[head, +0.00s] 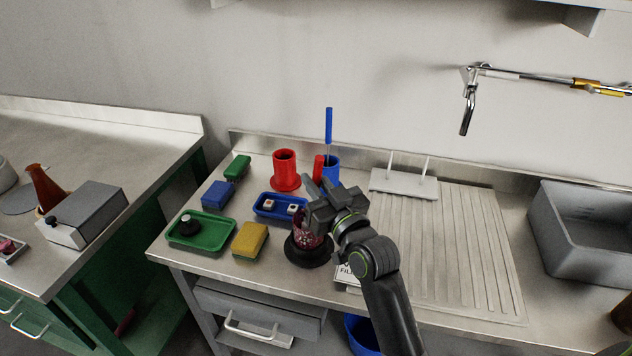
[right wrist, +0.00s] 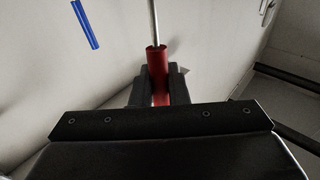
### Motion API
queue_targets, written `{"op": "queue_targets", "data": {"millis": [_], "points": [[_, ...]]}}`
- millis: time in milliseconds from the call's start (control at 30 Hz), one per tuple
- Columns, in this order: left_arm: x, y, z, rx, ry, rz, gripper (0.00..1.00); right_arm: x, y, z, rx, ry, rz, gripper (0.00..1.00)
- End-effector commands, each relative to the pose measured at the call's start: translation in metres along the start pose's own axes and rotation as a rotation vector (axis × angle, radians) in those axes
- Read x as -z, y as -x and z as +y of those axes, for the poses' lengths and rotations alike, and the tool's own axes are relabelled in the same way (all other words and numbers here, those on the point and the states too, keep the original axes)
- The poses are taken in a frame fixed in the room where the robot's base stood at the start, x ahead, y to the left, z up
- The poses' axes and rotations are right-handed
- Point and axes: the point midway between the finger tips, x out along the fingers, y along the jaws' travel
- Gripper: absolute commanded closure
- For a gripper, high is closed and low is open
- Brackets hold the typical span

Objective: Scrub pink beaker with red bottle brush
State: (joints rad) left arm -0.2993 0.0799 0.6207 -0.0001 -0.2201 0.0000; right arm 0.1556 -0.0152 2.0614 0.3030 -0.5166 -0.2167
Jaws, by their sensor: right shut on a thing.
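The pink beaker (head: 307,241) stands upright in a black round base at the front of the steel bench. My right gripper (head: 325,205) is just above it and covers part of it. It is shut on the red bottle brush, whose red handle (head: 319,168) sticks up past the fingers. In the right wrist view the red handle (right wrist: 157,62) sits between the fingers, with a metal rod running from it. The brush head seems to be down in the beaker, but the gripper hides most of this. My left gripper is not in view.
Behind stand an empty-looking red holder (head: 285,172) and a blue holder (head: 332,172) with a blue-handled brush (head: 329,130). A blue tray (head: 266,210), a green tray (head: 185,239) and a yellow sponge (head: 250,240) lie left.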

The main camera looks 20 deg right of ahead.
Motion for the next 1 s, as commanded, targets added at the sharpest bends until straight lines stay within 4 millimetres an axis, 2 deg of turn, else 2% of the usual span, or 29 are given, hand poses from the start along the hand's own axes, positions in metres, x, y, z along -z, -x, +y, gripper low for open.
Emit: {"op": "queue_targets", "data": {"millis": [1000], "points": [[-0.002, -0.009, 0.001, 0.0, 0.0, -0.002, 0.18, -0.011, 0.002, 0.0, 0.0, 0.0, 0.0, 1.0]]}}
